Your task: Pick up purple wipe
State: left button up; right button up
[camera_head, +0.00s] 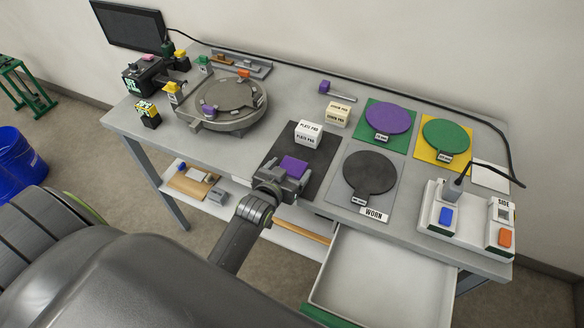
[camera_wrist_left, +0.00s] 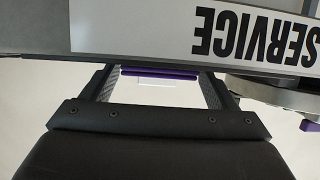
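The purple wipe (camera_head: 293,166) lies as a small flat pad on the dark mat (camera_head: 318,155) near the table's front edge. My left gripper (camera_head: 284,177) is at the near side of the wipe, its fingers spread wide. In the left wrist view, the wipe shows edge-on as a thin purple strip (camera_wrist_left: 160,72) across the gap between the two fingers of my left gripper (camera_wrist_left: 160,88). Whether the fingers touch its ends is hard to tell. My right gripper is not in view.
A white pad block (camera_head: 309,133) stands just behind the wipe. A black disc marked WORN (camera_head: 370,176) lies to the right. Below the edge is an open drawer (camera_head: 380,280). A round grey fixture (camera_head: 228,105) stands back left.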

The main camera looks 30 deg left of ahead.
pick_arm(q)
jog(key=c, duration=0.7)
